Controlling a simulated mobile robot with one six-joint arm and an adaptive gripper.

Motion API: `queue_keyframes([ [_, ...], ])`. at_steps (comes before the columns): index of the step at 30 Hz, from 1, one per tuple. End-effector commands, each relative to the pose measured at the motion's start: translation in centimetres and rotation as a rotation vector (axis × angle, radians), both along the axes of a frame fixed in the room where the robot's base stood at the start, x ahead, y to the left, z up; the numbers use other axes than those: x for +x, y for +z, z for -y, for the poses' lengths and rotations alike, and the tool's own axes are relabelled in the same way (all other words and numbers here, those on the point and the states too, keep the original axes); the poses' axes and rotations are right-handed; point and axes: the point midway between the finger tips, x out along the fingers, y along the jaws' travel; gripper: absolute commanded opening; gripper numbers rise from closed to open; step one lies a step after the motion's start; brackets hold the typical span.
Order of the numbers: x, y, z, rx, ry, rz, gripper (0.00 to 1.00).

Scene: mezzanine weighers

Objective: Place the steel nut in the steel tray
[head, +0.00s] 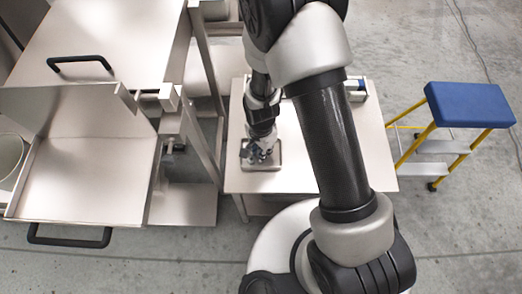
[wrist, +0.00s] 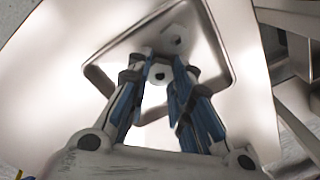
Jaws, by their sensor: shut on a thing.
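The steel tray (head: 274,168) is a small shallow tray with rounded corners on the pale table. Its rim also shows in the wrist view (wrist: 222,84). My gripper (head: 260,157) points down over the tray. In the wrist view my gripper (wrist: 158,72) is shut on the steel nut (wrist: 158,74), a small grey piece with a dark hole, held between the blue-padded fingers. A similar grey hexagonal shape (wrist: 174,40) shows beyond the fingertips, inside the tray's outline; I cannot tell whether it is a second nut or a reflection. The gap between nut and tray floor is unclear.
The table (head: 240,181) is mostly bare around the tray. Metal weigher hoppers (head: 90,180) with black handles stand at left. A blue-topped yellow step stool (head: 468,104) stands at right.

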Motion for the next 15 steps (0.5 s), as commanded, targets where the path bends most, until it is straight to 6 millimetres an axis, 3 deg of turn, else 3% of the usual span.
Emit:
queue_keyframes([
  [12,0.02,-0.89,-0.01,0.001,0.0,0.001,0.02],
  [13,0.01,-0.78,0.0,0.001,0.0,0.001,0.22],
  [15,0.01,-0.73,0.0,0.001,0.0,0.001,0.27],
])
